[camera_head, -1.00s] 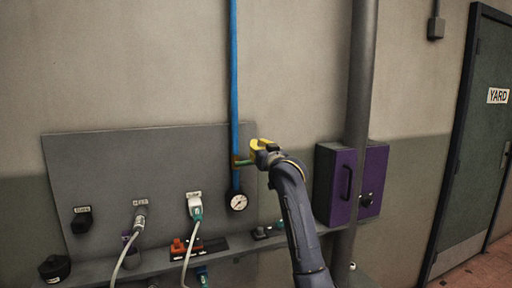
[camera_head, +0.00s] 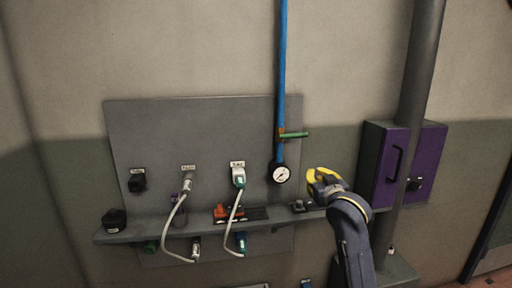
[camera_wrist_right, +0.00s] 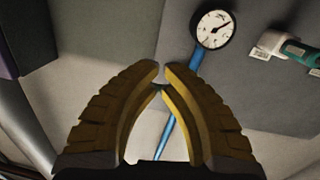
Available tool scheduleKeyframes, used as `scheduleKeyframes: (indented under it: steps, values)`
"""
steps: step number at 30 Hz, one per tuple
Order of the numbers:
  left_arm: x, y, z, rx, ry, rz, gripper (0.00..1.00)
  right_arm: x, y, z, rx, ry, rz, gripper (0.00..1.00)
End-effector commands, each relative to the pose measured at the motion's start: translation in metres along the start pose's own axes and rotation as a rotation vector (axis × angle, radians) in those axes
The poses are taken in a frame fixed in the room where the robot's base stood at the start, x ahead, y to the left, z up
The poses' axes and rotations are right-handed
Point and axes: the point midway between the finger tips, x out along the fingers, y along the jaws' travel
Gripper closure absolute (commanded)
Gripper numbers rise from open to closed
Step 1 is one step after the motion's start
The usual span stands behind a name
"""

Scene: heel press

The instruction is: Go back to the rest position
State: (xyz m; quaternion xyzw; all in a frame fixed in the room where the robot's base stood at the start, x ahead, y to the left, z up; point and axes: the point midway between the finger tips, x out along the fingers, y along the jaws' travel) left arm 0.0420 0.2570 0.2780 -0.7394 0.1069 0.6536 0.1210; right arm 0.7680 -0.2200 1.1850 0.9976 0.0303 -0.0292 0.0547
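My right gripper (camera_head: 314,184) has yellow fingers and is in front of the wall, below and right of the green lever (camera_head: 294,135). It is apart from the lever. In the right wrist view the fingertips (camera_wrist_right: 161,76) come together, with nothing held between them. The green lever sticks out level to the right from the blue pipe (camera_head: 283,70). A round gauge (camera_head: 280,174) is below it and also shows in the right wrist view (camera_wrist_right: 214,29). My left gripper is not in view.
A grey panel (camera_head: 190,130) carries plugs with pale cables above a narrow shelf (camera_head: 150,230). An orange item (camera_head: 222,211) is on the shelf. A purple box (camera_head: 383,170) and a thick grey pipe (camera_head: 418,75) stand right of my arm. The upper wall is clear.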

Motion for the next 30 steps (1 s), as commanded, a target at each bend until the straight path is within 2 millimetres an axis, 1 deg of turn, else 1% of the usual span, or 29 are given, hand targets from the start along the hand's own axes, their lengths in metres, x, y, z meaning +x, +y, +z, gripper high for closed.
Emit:
scheduleKeyframes:
  steps: [1, 2, 3, 5, 6, 8, 9, 11, 12, 14, 15, 17, 18, 20, 21, 23, 24, 27, 30]
  values:
    - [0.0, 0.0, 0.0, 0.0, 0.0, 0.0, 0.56, -0.011, 0.0, 0.035, -0.029, -0.047, 0.012, 1.0]
    - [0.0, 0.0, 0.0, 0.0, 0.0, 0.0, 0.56, -0.017, -0.001, 0.052, -0.046, -0.07, 0.018, 1.0]
    - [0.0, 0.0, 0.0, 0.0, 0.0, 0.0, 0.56, -0.026, 0.0, 0.075, -0.07, -0.104, 0.027, 1.0]
    - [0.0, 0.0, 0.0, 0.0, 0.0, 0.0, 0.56, -0.041, 0.0, 0.108, -0.106, -0.152, 0.037, 1.0]
    - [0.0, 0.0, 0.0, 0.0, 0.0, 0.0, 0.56, -0.052, 0.0, 0.129, -0.13, -0.184, 0.045, 1.0]
    - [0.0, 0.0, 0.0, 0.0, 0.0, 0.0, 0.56, -0.07, 0.0, 0.16, -0.167, -0.233, 0.053, 1.0]
    - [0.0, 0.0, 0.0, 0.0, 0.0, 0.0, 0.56, -0.082, 0.0, 0.179, -0.191, -0.265, 0.058, 1.0]
    - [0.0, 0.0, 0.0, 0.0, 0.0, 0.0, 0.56, -0.102, 0.0, 0.207, -0.227, -0.314, 0.064, 1.0]
    - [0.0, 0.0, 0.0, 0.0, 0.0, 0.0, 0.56, -0.116, 0.001, 0.225, -0.252, -0.346, 0.068, 1.0]
    - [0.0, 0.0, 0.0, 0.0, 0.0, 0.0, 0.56, -0.138, 0.001, 0.251, -0.288, -0.395, 0.071, 1.0]
    - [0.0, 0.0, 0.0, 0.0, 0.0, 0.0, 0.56, -0.154, 0.002, 0.267, -0.313, -0.426, 0.074, 1.0]
    - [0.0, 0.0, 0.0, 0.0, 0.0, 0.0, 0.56, -0.178, 0.003, 0.29, -0.351, -0.475, 0.075, 1.0]
    - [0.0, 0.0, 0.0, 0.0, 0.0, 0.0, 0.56, -0.195, 0.003, 0.305, -0.375, -0.507, 0.076, 1.0]
    - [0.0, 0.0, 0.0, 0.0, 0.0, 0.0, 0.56, -0.22, 0.004, 0.325, -0.412, -0.556, 0.075, 1.0]
    - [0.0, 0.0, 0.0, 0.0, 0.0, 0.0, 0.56, -0.238, 0.005, 0.337, -0.438, -0.587, 0.075, 1.0]
    - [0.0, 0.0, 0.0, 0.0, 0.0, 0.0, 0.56, -0.265, 0.007, 0.354, -0.474, -0.635, 0.072, 1.0]
    - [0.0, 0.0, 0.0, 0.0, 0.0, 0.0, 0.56, -0.282, 0.008, 0.364, -0.499, -0.666, 0.07, 1.0]
    - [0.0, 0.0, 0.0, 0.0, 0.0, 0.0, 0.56, -0.325, 0.01, 0.385, -0.556, -0.738, 0.062, 1.0]
    - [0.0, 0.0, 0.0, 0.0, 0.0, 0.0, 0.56, -0.356, 0.012, 0.397, -0.599, -0.79, 0.054, 1.0]
